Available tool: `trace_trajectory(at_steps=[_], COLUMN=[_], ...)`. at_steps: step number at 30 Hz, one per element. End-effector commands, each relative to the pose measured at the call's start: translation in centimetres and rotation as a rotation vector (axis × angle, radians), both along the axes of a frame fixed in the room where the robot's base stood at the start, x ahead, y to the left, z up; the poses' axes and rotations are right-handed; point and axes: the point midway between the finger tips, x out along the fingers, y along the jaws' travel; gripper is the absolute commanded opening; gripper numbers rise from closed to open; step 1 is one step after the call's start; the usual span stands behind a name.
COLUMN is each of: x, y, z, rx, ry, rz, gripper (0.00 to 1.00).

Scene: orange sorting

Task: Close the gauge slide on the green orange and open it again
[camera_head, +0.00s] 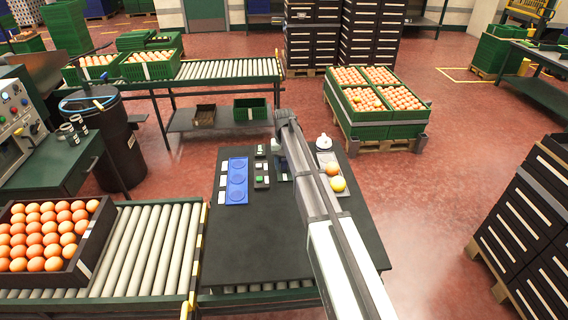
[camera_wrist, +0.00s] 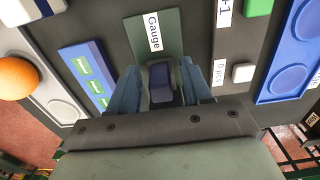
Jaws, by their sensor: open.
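The gauge shows in the wrist view as a dark green plate (camera_wrist: 172,33) with a white "Gauge" label. A dark, rounded block (camera_wrist: 160,82), seemingly the slide's handle, stands at its near end. My gripper (camera_wrist: 163,78) is open, with one blue-grey finger on each side of this block; I cannot tell whether they touch it. In the head view my arm hides most of the gauge. I see no clearly green orange. An orange fruit (camera_head: 333,169) and a yellowish fruit (camera_head: 338,184) sit on a grey tray (camera_head: 346,188) to the right.
A blue tray (camera_head: 246,196) with round recesses lies left on the black table (camera_head: 250,255). Small blocks with green and white buttons (camera_wrist: 243,72) stand between it and the gauge. A blue strip (camera_wrist: 73,59) with green labels lies beside the gauge. The table's front is clear.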

Motion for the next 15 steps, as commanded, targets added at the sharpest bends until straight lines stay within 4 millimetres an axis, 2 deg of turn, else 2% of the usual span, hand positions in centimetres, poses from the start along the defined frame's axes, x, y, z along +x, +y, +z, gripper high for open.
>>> trace_trajectory(at_steps=[8, 15], x=[0.1, 0.2], y=[0.0, 0.0], z=[1.0, 5.1], rx=[0.0, 0.0], ry=[-0.002, -0.003], rz=[0.0, 0.0], gripper=[0.49, 0.49])
